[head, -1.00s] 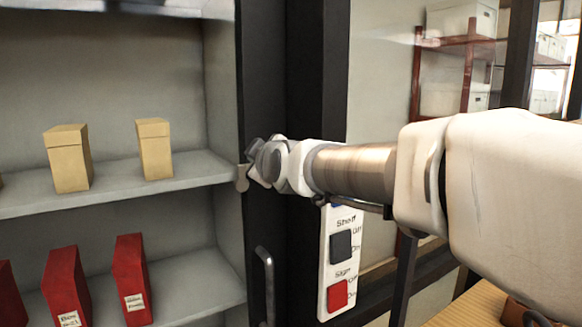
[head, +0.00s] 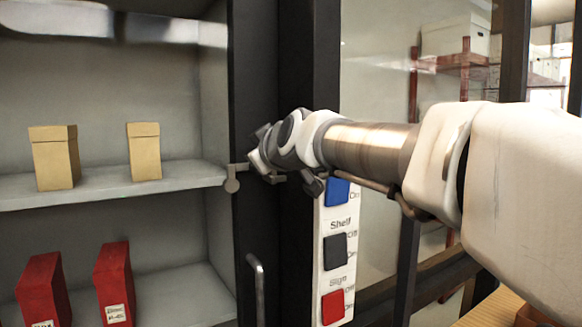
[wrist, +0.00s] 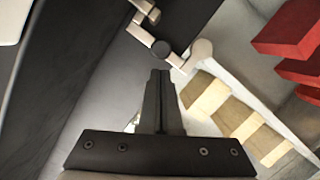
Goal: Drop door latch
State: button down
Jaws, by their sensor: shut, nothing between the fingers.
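A grey door latch (head: 232,183) with a rounded end is on the dark door edge at the left, at the height of the upper shelf. In the wrist view its light round end (wrist: 202,49) and a dark round piece are just beyond my fingertips. My gripper (head: 258,152) is in front of the dark door frame, just right of the latch. In the wrist view my fingers (wrist: 160,74) are shut together and empty. Their tips are close to the latch's dark round piece; I cannot tell if they touch. My gripper hides part of the latch's mount in the head view.
Tan boxes (head: 145,152) stand on the upper shelf and red boxes (head: 115,285) below. A vertical door handle (head: 257,288) is under the latch. A switch panel (head: 338,255) with blue, black and red switches is just below my arm.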

jog(key=shift+w+d+f+m+b, duration=0.25)
jog(key=shift+m+b, duration=0.25)
jog(key=shift+b, duration=0.35)
jog(key=shift+d, duration=0.1)
jog(key=shift+r, duration=0.15)
jog(key=s+d+r+p, duration=0.1)
jog(key=s+d+r, duration=0.2)
jog(key=s, duration=0.6)
notch_tip(320, 180, up, 3)
jog(key=shift+s+f+p, duration=0.2)
jog(key=shift+s+p, duration=0.15)
jog(key=shift+p, duration=0.05)
jog(key=s+d+f+m+g+h+p, duration=0.3)
jog(key=s+d+f+m+g, duration=0.1)
jog(key=s+d+f, duration=0.5)
jog(key=s+d+f+m+g+h+p, duration=0.3)
jog(key=s+d+f+m, duration=0.3)
jog(key=f, duration=1.2)
jog(key=s+d+g+h, duration=0.1)
jog(key=s+d, duration=0.3)
jog(key=s, duration=0.2)
jog(key=shift+s+d+f+m+p, duration=0.15)
jog(key=shift+s+d+m+p, duration=0.05)
jog(key=shift+s+m+p, duration=0.2)
